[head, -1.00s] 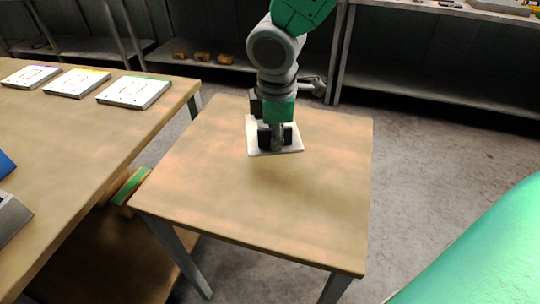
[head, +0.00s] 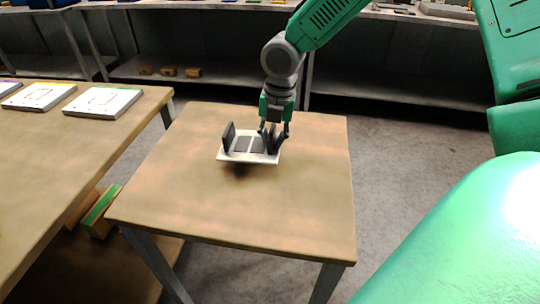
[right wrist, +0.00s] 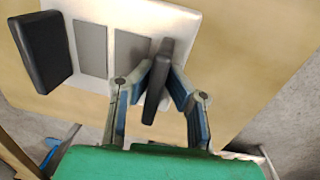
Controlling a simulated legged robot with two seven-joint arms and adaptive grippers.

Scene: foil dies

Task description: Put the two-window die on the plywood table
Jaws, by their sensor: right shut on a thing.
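The two-window die (head: 231,156) is a white plate with two grey windows and a black upright block at each end. It is over the middle of the plywood table (head: 240,215), with a dark shadow under its front edge; it seems slightly above the top. My right gripper (head: 273,132) is shut on the die's right black block. In the right wrist view the fingers (right wrist: 158,88) close around that block, and the white plate (right wrist: 150,14) lies beyond it, with the other block at left. My left gripper is not in view.
A wooden bench (head: 55,165) at left carries several white dies, one with a green edge (head: 103,102). A green-topped block (head: 100,211) sits low between bench and table. Dark shelves (head: 400,75) stand behind. The table's front half is clear.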

